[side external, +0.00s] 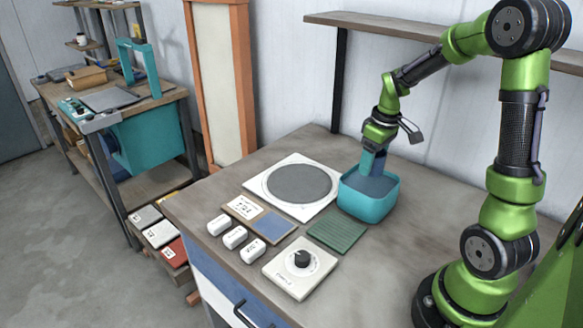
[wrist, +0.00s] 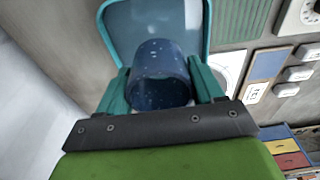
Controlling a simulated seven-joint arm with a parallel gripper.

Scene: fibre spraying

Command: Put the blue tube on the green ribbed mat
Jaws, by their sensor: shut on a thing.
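The blue tube (wrist: 160,72) is dark blue with pale specks and stands between the two fingers of my gripper (wrist: 163,88) in the wrist view. My gripper is shut on it. In the side view my gripper (side external: 374,158) points down over the teal bin, and the tube's lower part (side external: 371,170) shows just at or inside the bin's opening. I cannot tell whether the tube touches the bin's contents. The green ribbed mat (side external: 337,234) lies flat and bare on the table, in front of the bin and to its left. It shows at the top right of the wrist view (wrist: 241,18).
The teal bin (side external: 366,206) has raised walls around my gripper. A white plate with a grey disc (side external: 299,184) lies left of it. A dial box (side external: 300,267), several white blocks (side external: 235,237) and a board with a blue square (side external: 270,222) lie near the front.

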